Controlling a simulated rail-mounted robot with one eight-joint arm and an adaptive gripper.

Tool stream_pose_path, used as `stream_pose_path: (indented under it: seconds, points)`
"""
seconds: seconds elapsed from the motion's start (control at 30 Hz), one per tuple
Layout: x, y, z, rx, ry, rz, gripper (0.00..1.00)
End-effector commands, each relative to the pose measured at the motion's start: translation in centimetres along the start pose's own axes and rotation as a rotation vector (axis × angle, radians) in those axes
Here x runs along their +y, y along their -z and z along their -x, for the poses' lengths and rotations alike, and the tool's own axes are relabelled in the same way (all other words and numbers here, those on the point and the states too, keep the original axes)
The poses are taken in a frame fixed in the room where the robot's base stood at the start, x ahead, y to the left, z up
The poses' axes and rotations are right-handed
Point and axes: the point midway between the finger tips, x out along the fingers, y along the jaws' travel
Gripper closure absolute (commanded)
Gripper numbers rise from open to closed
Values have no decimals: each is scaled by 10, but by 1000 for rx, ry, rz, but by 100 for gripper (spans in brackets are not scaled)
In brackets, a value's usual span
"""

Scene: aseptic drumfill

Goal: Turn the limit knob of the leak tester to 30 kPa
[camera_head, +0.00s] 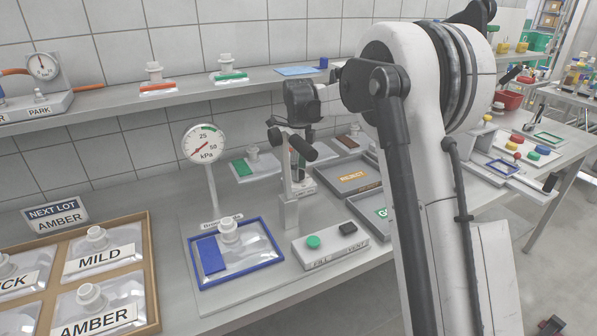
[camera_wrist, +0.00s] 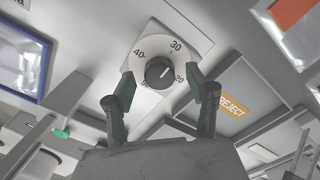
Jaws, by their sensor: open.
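The limit knob (camera_wrist: 158,71) is a round black knob on a light dial plate (camera_wrist: 183,37) in the wrist view. Numbers 20, 30 and 40 are readable around it; a further number at lower left is partly covered. A light mark on the knob appears to point up and right, between 20 and 30, but it is small. My gripper (camera_wrist: 161,92) is open, with one dark green fingertip on each side below the knob, apart from it. In the head view my gripper (camera_head: 306,122) hangs above the bench, and the knob cannot be made out.
A kPa gauge (camera_head: 205,145) stands behind the blue-framed tray (camera_head: 238,280). A box with a green button (camera_head: 313,242), a black-handled post (camera_head: 290,212) and the REJECT tray (camera_head: 344,190) crowd the area. A wooden tray (camera_head: 152,270) lies left.

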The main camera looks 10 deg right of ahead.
Motion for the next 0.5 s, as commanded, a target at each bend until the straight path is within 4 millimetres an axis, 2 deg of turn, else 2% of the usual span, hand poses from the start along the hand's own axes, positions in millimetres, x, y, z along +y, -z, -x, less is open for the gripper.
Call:
stream_pose_path:
  seconds: [0.3,0.5]
  points:
    - [0,0,61,0,0,0,48]
    - [0,0,93,0,0,0,48]
